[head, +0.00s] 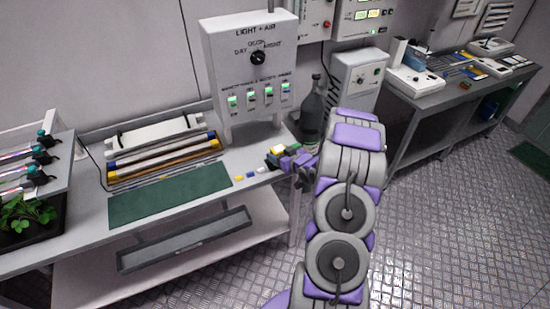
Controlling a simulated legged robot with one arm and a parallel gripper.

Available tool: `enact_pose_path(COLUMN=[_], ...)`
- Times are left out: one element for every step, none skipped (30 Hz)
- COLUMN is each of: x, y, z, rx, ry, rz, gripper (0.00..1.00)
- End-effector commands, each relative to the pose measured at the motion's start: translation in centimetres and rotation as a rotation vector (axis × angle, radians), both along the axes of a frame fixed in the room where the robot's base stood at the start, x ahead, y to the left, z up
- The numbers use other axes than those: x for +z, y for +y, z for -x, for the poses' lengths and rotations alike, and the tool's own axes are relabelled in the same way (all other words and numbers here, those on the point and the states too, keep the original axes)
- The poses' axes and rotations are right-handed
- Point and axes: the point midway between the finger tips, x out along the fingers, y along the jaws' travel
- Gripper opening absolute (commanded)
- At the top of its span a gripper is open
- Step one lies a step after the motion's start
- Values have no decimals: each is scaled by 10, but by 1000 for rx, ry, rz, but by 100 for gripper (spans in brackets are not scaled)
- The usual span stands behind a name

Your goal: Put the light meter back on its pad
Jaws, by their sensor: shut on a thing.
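My gripper (285,158) is at the right end of the left bench, beside the dark bottle. It is shut on a small yellowish thing (277,150), partly hidden by the purple fingers. This may be the light meter, but it is too small to tell. A flat dark green mat (170,195) lies at the bench's front, left of my gripper. It is bare, and I cannot tell whether it is the meter's pad.
The white LIGHT + AIR control box (250,70) stands behind my gripper. The dark bottle (312,110) is close by. Light tubes (165,158) lie in a rack behind the mat. Small coloured pieces (250,174) line the front edge. Plants (25,212) stand at left.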

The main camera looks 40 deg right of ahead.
Motion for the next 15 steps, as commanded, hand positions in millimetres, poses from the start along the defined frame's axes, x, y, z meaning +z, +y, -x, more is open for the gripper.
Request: enact_pose_path(x=[-3, -4, -4, -4, -4, -4, -4, -4, -5, -7, -10, -15, -19, -24, -30], y=[0, -2, -3, -4, -5, -5, -5, -5, -5, -4, -4, -4, -3, -3, -3], z=[-11, -16, -22, -26, -28, -31, -33, -34, -34, -35, -34, -34, -34, -34, -34], rx=[4, 3, 3, 1, 1, 1, 1, 1, 0, 0, 0, 0, 0, -1, -1], ry=[0, 1, 1, 0, 0, 0, 0, 0, 1, 1, 2, 3, 4, 4, 5], rz=[1, 1, 1, 1, 1, 0, 0, -1, -2, -2, -2, -3, -3, -4, -4], gripper=[28, 28, 28, 28, 28, 28, 28, 28, 28, 28, 28, 28, 28, 28, 28])
